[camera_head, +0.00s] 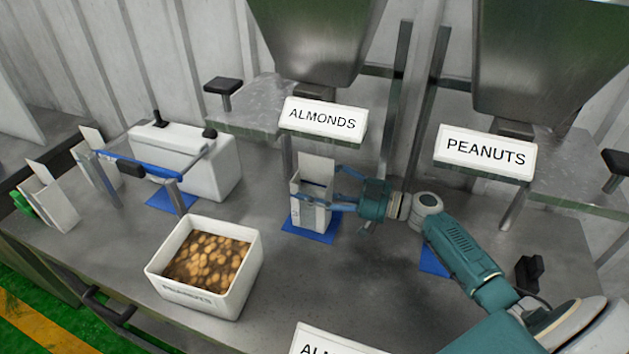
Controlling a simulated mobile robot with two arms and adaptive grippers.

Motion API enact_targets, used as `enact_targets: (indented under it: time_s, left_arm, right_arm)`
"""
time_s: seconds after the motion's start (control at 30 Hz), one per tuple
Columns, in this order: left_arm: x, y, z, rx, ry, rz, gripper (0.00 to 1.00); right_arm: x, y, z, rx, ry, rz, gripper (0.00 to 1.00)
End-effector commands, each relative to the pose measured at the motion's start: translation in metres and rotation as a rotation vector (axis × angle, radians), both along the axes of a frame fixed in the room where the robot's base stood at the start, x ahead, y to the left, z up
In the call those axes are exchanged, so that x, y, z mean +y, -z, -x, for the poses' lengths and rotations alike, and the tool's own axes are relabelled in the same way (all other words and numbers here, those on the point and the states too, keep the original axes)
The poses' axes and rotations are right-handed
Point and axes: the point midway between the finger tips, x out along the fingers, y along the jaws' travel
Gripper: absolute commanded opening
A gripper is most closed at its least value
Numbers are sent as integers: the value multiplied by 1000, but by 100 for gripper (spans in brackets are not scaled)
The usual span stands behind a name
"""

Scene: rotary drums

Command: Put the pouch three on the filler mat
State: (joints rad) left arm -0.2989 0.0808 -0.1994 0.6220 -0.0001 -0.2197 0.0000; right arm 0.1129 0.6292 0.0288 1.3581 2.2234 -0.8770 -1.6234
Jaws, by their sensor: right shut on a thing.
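A white open-topped pouch (311,217), with a small mark like a 3 on its front, stands upright under the ALMONDS hopper. My right gripper (326,190) comes in from the right and is shut on the pouch, its blue fingers on either side of it. A blue mat (318,236) lies directly below the pouch on the metal table. The pouch's base is over this mat; I cannot tell for sure whether it bears on it. My left gripper is out of view.
A white PEANUTS bin (241,297) full of nuts stands in front left. A white sealer machine (212,172) with a blue bar stands behind it, near white pouches (54,205). Another blue mat (431,262) lies partly behind my right arm. ALMONDS (323,118) and PEANUTS (485,152) signs hang above.

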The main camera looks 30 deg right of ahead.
Motion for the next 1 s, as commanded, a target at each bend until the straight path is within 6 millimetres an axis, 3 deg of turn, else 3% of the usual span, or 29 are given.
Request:
enact_targets:
  time_s: [0.37,0.4,0.5,0.87,1.0]
  left_arm:
    - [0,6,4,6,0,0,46]
    - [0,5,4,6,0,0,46]
    - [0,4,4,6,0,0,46]
    - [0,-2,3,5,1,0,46]
    - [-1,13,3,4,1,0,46]
  right_arm:
    - [0,4,0,-2,-1,-1,9]
    - [0,3,0,-1,-1,0,68]
    - [0,3,0,-1,-1,-1,83]
    - [0,-1,0,0,-1,0,83]
    - [-14,7,15,1,1,1,83]
